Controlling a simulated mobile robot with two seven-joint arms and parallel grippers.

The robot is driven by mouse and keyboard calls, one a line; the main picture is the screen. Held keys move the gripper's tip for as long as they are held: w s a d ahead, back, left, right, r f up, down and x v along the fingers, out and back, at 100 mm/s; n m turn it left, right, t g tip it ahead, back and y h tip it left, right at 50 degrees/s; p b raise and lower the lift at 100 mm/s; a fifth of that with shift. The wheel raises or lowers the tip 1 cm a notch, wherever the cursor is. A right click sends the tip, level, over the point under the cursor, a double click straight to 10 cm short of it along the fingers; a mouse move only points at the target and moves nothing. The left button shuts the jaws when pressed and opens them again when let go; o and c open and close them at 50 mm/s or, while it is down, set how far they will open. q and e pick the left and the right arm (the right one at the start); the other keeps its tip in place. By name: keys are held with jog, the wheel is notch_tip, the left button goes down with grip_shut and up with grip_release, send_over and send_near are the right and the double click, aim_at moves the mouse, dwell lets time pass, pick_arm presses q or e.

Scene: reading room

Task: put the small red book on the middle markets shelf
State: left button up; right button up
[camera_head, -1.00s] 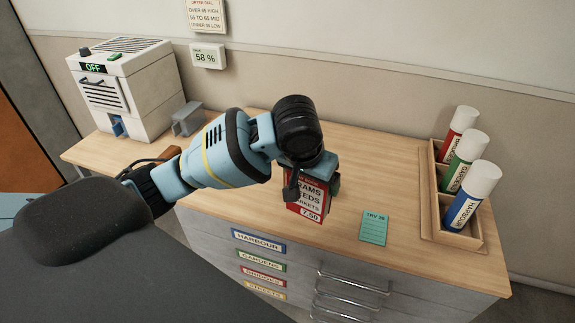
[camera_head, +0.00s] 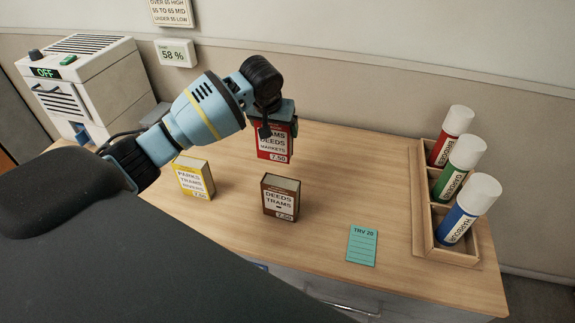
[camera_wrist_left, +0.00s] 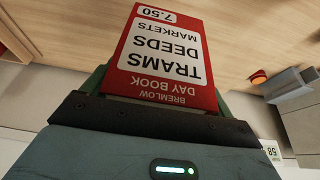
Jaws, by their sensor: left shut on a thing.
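The small red book (camera_head: 273,146) is upright in my left gripper (camera_head: 272,112), which is shut on its top edge above the wooden counter. Its white label reads TRAMS DEEDS MARKETS and 7.50. In the left wrist view the red book (camera_wrist_left: 165,55) fills the middle, upside down, held by my left gripper (camera_wrist_left: 155,105). I cannot tell how far its lower edge is from the counter. No markets shelf shows in these frames. My right gripper is not in view.
A yellow book (camera_head: 195,178) and a brown book (camera_head: 281,197) stand on the counter (camera_head: 350,190) in front of the red one. A teal card (camera_head: 362,245) lies at the front. A wooden rack (camera_head: 425,215) of coloured tubes is at right; a white machine (camera_head: 85,85) is at left.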

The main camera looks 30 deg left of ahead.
aim_at(276, 156)
pick_arm(q)
jog(key=shift+w+d+f, duration=0.1)
jog(key=shift+w+f, duration=0.15)
jog(key=shift+f, duration=0.1)
jog(key=f, duration=0.4)
jog(key=shift+s+f, duration=0.2)
jog(key=shift+f, duration=2.65)
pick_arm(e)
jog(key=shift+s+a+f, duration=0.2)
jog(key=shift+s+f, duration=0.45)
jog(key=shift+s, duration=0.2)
pick_arm(q)
jog(key=shift+f, duration=0.1)
jog(key=o, duration=1)
jog(key=shift+c, duration=0.2)
